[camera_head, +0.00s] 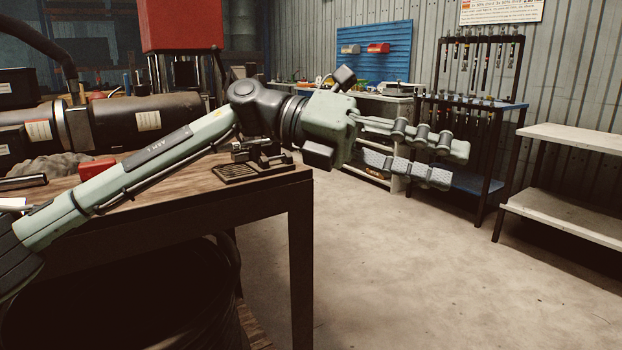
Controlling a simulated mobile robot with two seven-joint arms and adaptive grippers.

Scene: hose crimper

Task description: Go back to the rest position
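My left arm comes in from the left and reaches over the wooden workbench (200,208). My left gripper (454,165) is held out in the air past the bench's right end, pointing right. Its two fingers are apart with nothing between them. It is clear of the bench and appears in front of the tool rack. My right gripper is not in view.
A small black fixture (252,165) sits on the bench's right corner, below my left arm. A red box (97,168) lies further left. A tool rack (470,115) and an empty pale shelf (570,215) stand to the right. The concrete floor (430,270) is clear.

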